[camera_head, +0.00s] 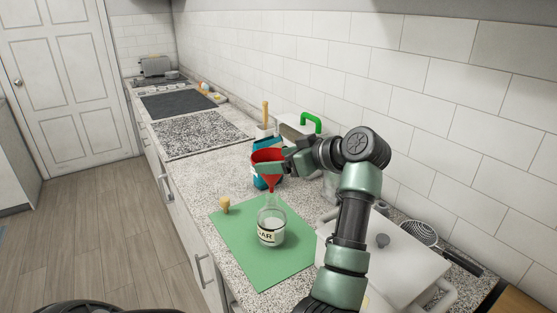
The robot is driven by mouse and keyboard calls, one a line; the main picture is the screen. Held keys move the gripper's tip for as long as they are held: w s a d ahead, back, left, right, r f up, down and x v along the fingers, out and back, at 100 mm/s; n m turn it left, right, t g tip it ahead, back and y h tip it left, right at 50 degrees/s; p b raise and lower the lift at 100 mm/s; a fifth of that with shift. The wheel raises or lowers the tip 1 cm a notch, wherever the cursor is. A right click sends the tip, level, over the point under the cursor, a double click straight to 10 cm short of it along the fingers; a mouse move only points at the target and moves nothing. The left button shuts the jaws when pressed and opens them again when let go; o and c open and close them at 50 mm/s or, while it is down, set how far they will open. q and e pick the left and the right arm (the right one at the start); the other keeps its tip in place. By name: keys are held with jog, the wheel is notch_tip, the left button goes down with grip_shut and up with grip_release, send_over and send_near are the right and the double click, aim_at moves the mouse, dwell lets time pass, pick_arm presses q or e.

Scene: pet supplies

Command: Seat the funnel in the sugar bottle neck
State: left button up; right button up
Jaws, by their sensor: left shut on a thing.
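The red funnel (268,156) is upright, its narrow stem pointing down. My left gripper (283,167) is shut on the right side of the funnel. The clear sugar bottle (272,222) stands upright on a green mat (229,228), its label partly readable and something white inside. The stem tip is in line with the bottle neck, at or just above its opening. I cannot tell if it has entered. My right gripper is not in view.
A cork-like stopper (225,205) stands on the mat, left of the bottle. A white lidded pot (405,262) and a strainer (419,233) are at the right. A green-handled item (311,122) stands behind my gripper. The speckled counter (222,174) is clear left of the funnel.

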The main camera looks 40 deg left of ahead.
aim_at(279, 176)
pick_arm(q)
jog(key=shift+f+b, duration=0.5)
jog(key=shift+f, duration=1.75)
